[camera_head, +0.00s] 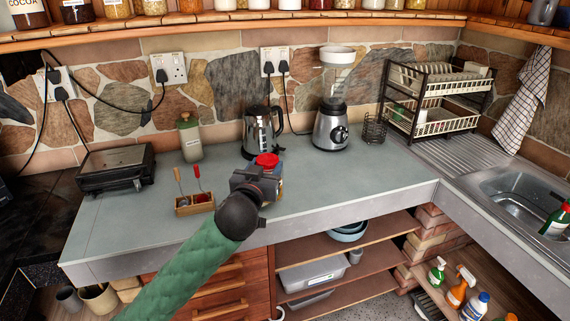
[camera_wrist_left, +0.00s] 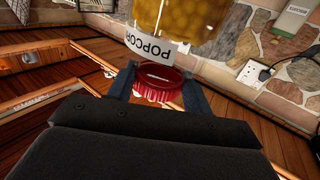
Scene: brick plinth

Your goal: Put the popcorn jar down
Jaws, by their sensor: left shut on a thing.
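My left gripper (camera_head: 258,182) reaches in over the counter from the bottom of the head view. It is shut on the popcorn jar, whose red lid (camera_head: 267,160) shows just beyond the gripper; the jar's body is mostly hidden there. In the left wrist view the jar (camera_wrist_left: 185,18) shows yellow contents and a white label with part of the word POPCORN. Its red lid lies between the two fingers (camera_wrist_left: 160,85). I cannot tell whether the jar touches the counter (camera_head: 345,190). My right gripper is not in view.
A small wooden box with utensils (camera_head: 194,204) stands just left of the gripper. A kettle (camera_head: 262,132) and blender (camera_head: 331,125) stand behind, a grill (camera_head: 116,168) at left, and a dish rack (camera_head: 432,100) at right. The counter right of the gripper is clear.

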